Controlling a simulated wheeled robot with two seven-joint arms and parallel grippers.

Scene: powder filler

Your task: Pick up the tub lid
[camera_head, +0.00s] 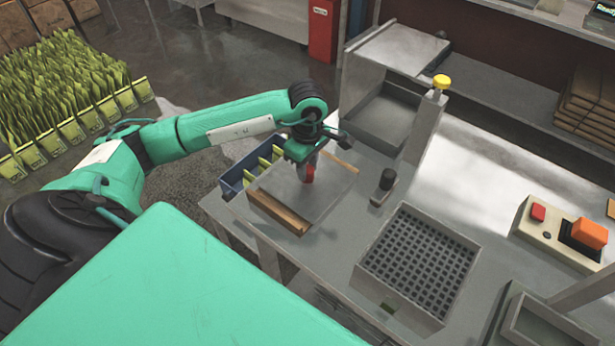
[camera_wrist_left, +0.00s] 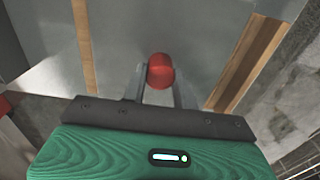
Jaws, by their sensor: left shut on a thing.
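The tub lid (camera_head: 300,194) is a flat grey metal plate with a red knob (camera_head: 309,174) on top and a wooden strip along its near edge. My left gripper (camera_head: 307,168) comes down from above and is shut on the red knob. In the left wrist view, the round knob (camera_wrist_left: 160,71) sits between the two fingers, with the grey lid surface (camera_wrist_left: 200,35) behind it. I cannot tell whether the lid rests on the tub or is slightly raised; the tub underneath is hidden. My right gripper is not in view.
A blue bin (camera_head: 232,184) with yellow-green packets stands just left of the lid. A metal post with a yellow button (camera_head: 441,83) rises behind. A control box (camera_head: 558,232) stands far right.

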